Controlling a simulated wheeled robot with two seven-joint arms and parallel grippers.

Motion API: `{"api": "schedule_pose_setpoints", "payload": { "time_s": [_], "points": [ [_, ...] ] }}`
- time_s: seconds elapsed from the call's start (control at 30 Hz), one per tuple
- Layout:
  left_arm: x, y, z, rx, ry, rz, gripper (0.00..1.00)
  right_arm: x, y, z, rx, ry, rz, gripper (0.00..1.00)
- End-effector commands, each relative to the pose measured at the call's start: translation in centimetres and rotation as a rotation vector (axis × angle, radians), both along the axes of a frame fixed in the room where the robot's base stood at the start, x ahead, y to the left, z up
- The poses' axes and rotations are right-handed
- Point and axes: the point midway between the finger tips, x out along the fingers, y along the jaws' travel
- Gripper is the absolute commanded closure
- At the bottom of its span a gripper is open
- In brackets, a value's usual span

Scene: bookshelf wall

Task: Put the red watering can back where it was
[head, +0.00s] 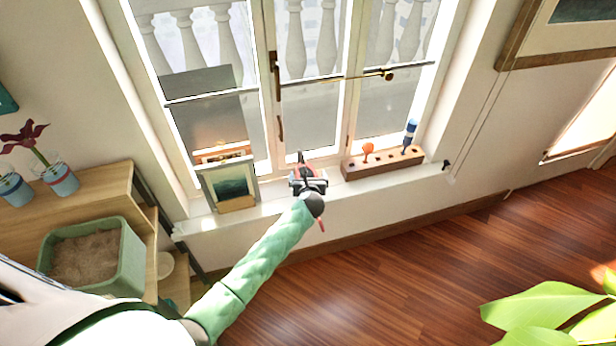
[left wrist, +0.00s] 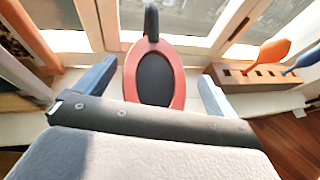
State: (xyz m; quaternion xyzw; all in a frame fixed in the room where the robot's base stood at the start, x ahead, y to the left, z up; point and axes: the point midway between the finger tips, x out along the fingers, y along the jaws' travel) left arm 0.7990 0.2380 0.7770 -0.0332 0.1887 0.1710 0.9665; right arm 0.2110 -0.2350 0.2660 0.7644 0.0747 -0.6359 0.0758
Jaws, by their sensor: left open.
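The red watering can (left wrist: 178,62) stands on the window sill in the left wrist view. It shows as a red oval rim around a dark middle, with a dark upright part at its far end. My left gripper (left wrist: 158,85) is open, with one finger on each side of the can; I cannot tell whether either touches it. In the head view my left gripper (head: 308,178) is over the sill, between the picture frame and the wooden block, and hides most of the can. My right gripper is not in view.
A framed picture (head: 231,186) leans on the sill (head: 275,207) to the left. A wooden block with holes (head: 375,163) holds an orange tool (head: 367,150) and a blue tool (head: 410,130) to the right. A green planter box (head: 128,262) stands on a wooden shelf at left.

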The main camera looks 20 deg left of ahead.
Motion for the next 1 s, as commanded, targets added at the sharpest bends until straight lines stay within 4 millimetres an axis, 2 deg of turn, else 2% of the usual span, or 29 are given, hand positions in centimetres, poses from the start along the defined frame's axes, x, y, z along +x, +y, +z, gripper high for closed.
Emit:
{"api": "schedule_pose_setpoints", "payload": {
  "time_s": [0.2,0.37,0.5,0.7,1.0],
  "points": [
    [0.0,0.0,0.9,-0.002,-0.001,0.000,0.05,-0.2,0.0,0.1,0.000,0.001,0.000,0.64],
    [-2.3,-0.8,1.4,0.000,-0.001,-0.001,0.05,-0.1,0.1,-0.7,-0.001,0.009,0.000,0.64],
    [-4.8,-1.7,2.4,0.000,-0.001,-0.002,0.05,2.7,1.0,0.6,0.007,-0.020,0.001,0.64],
    [-7.9,-2.9,3.9,0.000,-0.001,-0.002,0.05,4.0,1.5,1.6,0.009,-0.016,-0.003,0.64],
    [-10.3,-3.8,5.1,0.000,0.000,0.000,0.05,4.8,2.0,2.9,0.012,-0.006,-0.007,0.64]
  ]
}}
